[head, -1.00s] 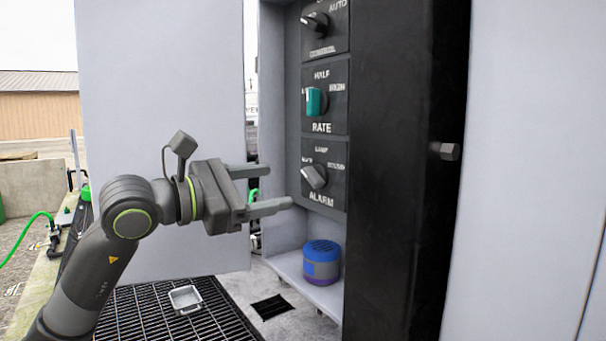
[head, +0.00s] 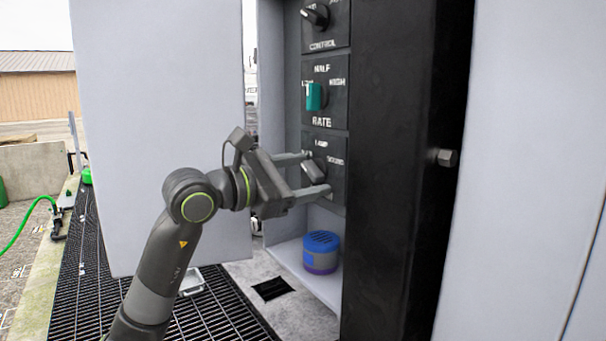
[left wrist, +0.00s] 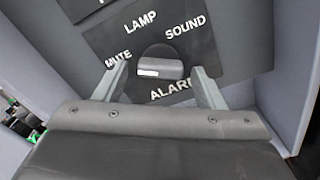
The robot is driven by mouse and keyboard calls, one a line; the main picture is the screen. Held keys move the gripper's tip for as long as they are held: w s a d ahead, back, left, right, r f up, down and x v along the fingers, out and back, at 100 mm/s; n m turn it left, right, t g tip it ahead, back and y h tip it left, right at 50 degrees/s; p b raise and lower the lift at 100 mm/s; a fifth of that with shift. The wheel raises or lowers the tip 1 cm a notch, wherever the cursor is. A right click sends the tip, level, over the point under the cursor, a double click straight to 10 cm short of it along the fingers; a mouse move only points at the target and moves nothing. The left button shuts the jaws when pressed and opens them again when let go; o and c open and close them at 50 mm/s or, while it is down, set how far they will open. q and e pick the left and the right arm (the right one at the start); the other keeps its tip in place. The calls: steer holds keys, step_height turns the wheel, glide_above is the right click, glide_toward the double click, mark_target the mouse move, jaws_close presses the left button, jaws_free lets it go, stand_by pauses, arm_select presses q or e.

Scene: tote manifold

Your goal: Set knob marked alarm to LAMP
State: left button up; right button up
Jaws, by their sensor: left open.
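The alarm knob (head: 314,171) is a grey knob on the lowest dark plate (head: 336,190) of the panel. In the left wrist view the knob (left wrist: 160,68) sits below the word LAMP, with MUTE to its left, SOUND to its right and ALARM beneath. A pale mark shows at the knob's left end, on the MUTE side. My left gripper (head: 318,172) is open, its fingers on either side of the knob; in the left wrist view the fingers (left wrist: 163,82) show gaps to it. My right gripper is not in view.
Above are the teal rate knob (head: 315,97) and the black control knob (head: 316,16). A blue and purple round object (head: 321,252) stands on the cabinet's lower shelf. A large pale door panel (head: 150,120) is at left, a black post (head: 395,200) at right.

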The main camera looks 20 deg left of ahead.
arm_select(q)
steer(key=c, duration=1)
steer(key=shift+w+a+r+m+b, duration=0.1)
steer(key=shift+m+b, duration=2.35)
steer(key=shift+m, duration=0.5)
steer(key=shift+a+r+m+b, duration=0.1)
steer(key=shift+m+b, duration=2.35)
steer(key=shift+m, duration=0.5)
steer(key=o, duration=1)
